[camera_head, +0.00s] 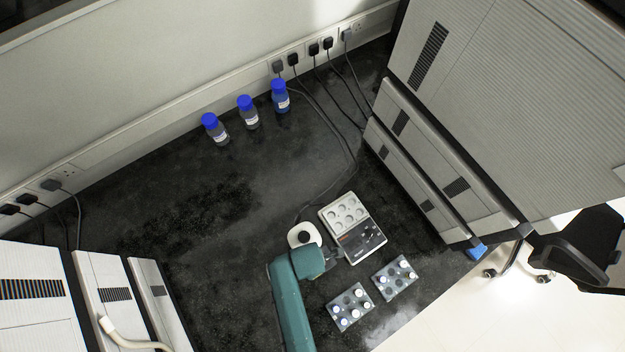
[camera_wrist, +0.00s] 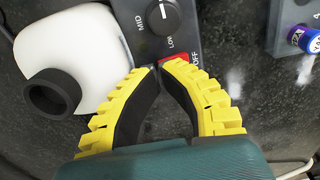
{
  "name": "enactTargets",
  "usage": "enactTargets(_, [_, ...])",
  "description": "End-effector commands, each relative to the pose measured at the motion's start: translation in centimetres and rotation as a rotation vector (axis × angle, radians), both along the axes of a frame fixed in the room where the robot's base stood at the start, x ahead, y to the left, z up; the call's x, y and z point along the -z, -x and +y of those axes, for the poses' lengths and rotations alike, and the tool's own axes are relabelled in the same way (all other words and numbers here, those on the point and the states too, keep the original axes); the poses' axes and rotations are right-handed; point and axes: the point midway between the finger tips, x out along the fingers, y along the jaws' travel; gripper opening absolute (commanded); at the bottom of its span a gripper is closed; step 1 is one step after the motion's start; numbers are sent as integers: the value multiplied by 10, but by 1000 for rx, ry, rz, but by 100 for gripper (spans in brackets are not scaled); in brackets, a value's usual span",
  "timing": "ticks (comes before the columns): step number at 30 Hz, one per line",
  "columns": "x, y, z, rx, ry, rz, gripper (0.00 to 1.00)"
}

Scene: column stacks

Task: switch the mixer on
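The mixer is a small white unit (camera_head: 301,229) with a round black cup on top. In the wrist view its white body (camera_wrist: 80,40) and black cup (camera_wrist: 58,93) are at the left. Beside the body is a dark grey panel (camera_wrist: 145,45) with a dial (camera_wrist: 163,16) marked MID and LOW, and a red switch (camera_wrist: 173,57) beside the word OFF. My gripper (camera_wrist: 159,66) has its yellow-backed fingers curved together, tips meeting at the switch's lower edge and partly covering it. I cannot tell whether they touch. In the head view my gripper (camera_head: 329,257) is right beside the mixer.
A white and grey device with round wells (camera_head: 330,214) stands just right of the mixer. Two small racks with white-capped vials (camera_head: 381,282) (camera_head: 340,314) are near the front. Three blue-capped bottles (camera_head: 246,103) stand by the wall. Cables cross the dark bench.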

Motion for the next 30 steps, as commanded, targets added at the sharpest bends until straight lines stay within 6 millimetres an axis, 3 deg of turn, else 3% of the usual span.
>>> enactTargets(22, [12,0,0,0,0,0,0])
enactTargets(30, [-6,0,0,0,0,0,0])
